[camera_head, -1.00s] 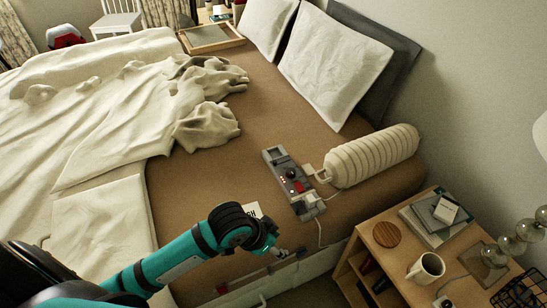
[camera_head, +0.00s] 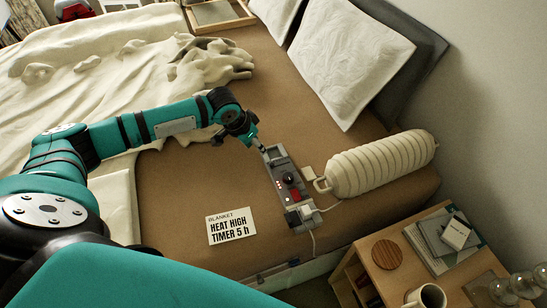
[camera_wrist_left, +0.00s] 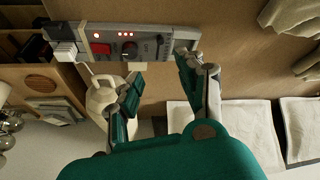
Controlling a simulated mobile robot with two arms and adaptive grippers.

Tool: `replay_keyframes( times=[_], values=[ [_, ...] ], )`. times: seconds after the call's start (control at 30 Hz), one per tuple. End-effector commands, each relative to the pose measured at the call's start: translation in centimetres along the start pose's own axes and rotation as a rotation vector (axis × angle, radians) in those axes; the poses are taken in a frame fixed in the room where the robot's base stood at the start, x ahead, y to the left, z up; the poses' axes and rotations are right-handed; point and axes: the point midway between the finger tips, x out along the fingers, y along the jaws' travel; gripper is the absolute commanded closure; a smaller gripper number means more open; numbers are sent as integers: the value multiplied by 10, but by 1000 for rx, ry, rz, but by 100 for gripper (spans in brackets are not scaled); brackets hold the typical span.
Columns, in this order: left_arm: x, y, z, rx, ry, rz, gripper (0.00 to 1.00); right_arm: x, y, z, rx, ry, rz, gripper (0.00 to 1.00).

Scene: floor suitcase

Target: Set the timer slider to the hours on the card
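The grey blanket controller (camera_head: 278,168) lies on the brown bed. It has a red switch, a dark round knob and small lit red lights. In the left wrist view the controller (camera_wrist_left: 118,46) runs across the top, with red lights near its red switch. My left gripper (camera_head: 259,146) is at the controller's far end, by a light recessed panel. In the wrist view its fingers (camera_wrist_left: 160,64) are apart with nothing between them. One fingertip overlaps the panel end; contact and the slider's setting cannot be told. The white card (camera_head: 231,227) reads "BLANKET HEAT HIGH TIMER 5 h".
A cream ribbed roll (camera_head: 382,163) lies right of the controller, and a cable leaves the controller's near end. A wooden bedside table (camera_head: 362,258) with a mug (camera_head: 426,296) and books stands at lower right. Bare brown bed surrounds the card.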

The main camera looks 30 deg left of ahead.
Motion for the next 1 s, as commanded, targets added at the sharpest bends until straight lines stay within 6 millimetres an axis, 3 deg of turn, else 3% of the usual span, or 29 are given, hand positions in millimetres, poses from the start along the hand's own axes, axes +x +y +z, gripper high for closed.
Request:
replay_keyframes(
  times=[0.6, 0.8, 1.0],
  values=[
    [130, 1, 0, 1, -1, -2, 61, 10, 0, -1, 0, 2, 0, 55],
    [150, 0, 0, 1, 0, -1, 61, 14, 0, 0, 1, 1, 0, 55],
    [155, 0, 0, 3, 0, -2, 61, 14, 0, 0, 1, 1, 0, 55]
  ],
)
